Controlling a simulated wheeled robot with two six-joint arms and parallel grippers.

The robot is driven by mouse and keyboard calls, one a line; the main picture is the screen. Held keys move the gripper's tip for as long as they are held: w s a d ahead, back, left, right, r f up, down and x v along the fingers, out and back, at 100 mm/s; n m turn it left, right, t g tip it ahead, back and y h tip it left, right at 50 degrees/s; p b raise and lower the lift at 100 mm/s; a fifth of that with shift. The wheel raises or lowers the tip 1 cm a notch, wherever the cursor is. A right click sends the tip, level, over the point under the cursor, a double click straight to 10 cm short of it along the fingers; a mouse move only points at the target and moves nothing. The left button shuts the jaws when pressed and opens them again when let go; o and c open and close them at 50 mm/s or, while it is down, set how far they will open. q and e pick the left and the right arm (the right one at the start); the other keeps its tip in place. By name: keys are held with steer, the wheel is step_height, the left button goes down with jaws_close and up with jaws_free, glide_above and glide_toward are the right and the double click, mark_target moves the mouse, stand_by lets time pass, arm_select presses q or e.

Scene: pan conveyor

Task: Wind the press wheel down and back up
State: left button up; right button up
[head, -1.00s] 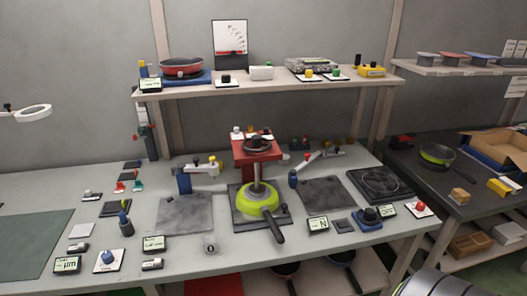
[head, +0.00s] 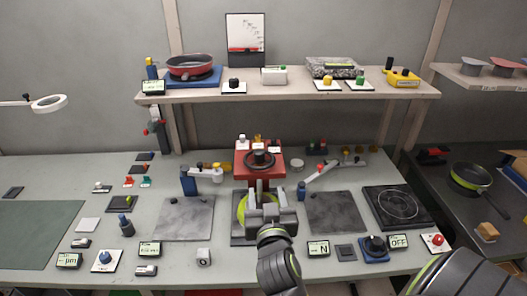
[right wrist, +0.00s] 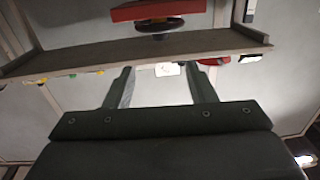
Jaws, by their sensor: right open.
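The press has a red head (head: 273,173) with a dark round wheel (head: 258,159) on top, standing at the middle of the bench. My right gripper (head: 261,187) is in front of the press, below the wheel in the picture. It hides the press column and much of the green pan (head: 242,208) under it. In the right wrist view the two fingers (right wrist: 162,70) stand apart with nothing between them. The red head (right wrist: 140,12) and the wheel (right wrist: 155,27) show upside down beyond the fingertips, apart from them. My left gripper is out of view.
A shelf (head: 290,94) with a red pan (head: 190,66) and several devices runs behind the press. Dark plates (head: 185,220) lie on both sides of the press. A round knob unit (head: 374,247) and a red button (head: 437,240) are at the right front.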

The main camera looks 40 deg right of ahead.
mark_target(260, 156)
steer(key=p+x, duration=0.4)
steer(key=x, duration=1.1)
steer(key=shift+w+r, duration=0.15)
steer(key=shift+w, duration=0.2)
steer(key=shift+x, duration=0.85)
steer(key=shift+d, duration=0.1)
steer(key=shift+c, duration=0.3)
steer(key=c, duration=0.9)
steer(key=shift+n+t+y+p, duration=0.3)
steer(key=shift+y+p, duration=0.05)
steer(key=shift+y, duration=0.25)
